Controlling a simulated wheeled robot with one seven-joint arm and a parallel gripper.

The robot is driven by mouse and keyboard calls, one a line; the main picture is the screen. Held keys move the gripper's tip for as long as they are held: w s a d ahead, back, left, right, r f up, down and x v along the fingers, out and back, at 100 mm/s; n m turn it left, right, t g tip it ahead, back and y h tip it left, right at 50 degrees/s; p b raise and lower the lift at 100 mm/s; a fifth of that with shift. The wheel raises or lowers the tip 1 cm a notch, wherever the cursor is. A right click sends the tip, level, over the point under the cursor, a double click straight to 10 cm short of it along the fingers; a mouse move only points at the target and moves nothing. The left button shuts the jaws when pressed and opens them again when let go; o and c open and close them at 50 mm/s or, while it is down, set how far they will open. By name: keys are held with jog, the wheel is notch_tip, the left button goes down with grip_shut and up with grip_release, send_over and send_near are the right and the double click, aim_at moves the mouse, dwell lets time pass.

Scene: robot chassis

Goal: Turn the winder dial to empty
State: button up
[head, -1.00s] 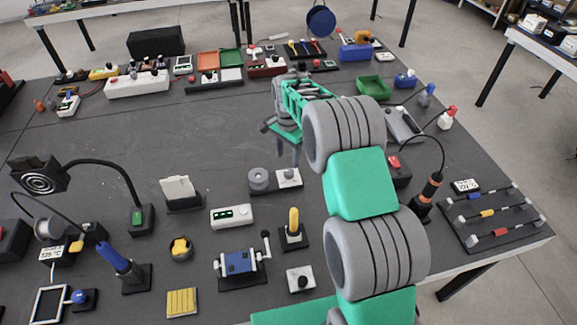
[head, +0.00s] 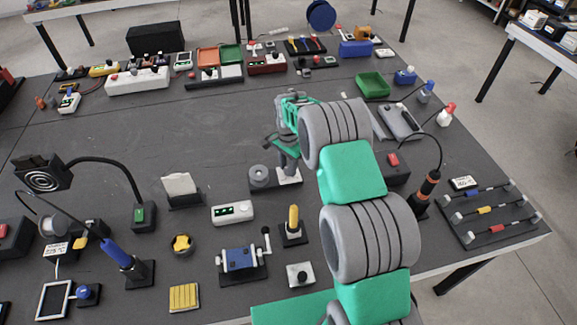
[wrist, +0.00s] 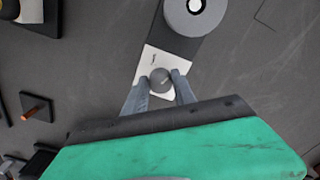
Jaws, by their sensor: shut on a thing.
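The winder is a dark base with a grey spool (head: 261,177) at its left and a white plate (head: 290,181) at its right. The winder dial (wrist: 160,79) is a round dark grey knob on the white plate, with a small black mark printed near it. My gripper (head: 289,172) points down over the plate. In the wrist view my gripper (wrist: 159,85) has one finger on each side of the dial and is shut on it. The spool (wrist: 196,12) also shows at the top of the wrist view. The fingers hide the dial in the head view.
A white box with a green display (head: 232,213) and a yellow-handled lever (head: 293,222) stand in front of the winder. A box with a red button (head: 393,164) is to the right, partly behind my arm. The table behind and left of the winder is clear.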

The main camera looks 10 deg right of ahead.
grip_shut()
jog(key=shift+f+n+b, duration=0.1)
jog(key=shift+n+b, duration=0.3)
jog(key=shift+b, duration=0.1)
jog(key=shift+n+b, duration=0.55)
jog(key=shift+n, duration=0.05)
jog(key=n+b, duration=0.3)
jog(key=n, duration=0.1)
jog(key=shift+d, duration=0.1)
jog(key=n+b, duration=0.1)
jog(key=n, duration=0.3)
jog(key=shift+b, duration=0.3)
jog(key=shift+d+n+b, duration=0.1)
jog(key=shift+n+b, duration=0.45)
jog(key=shift+n, duration=1.25)
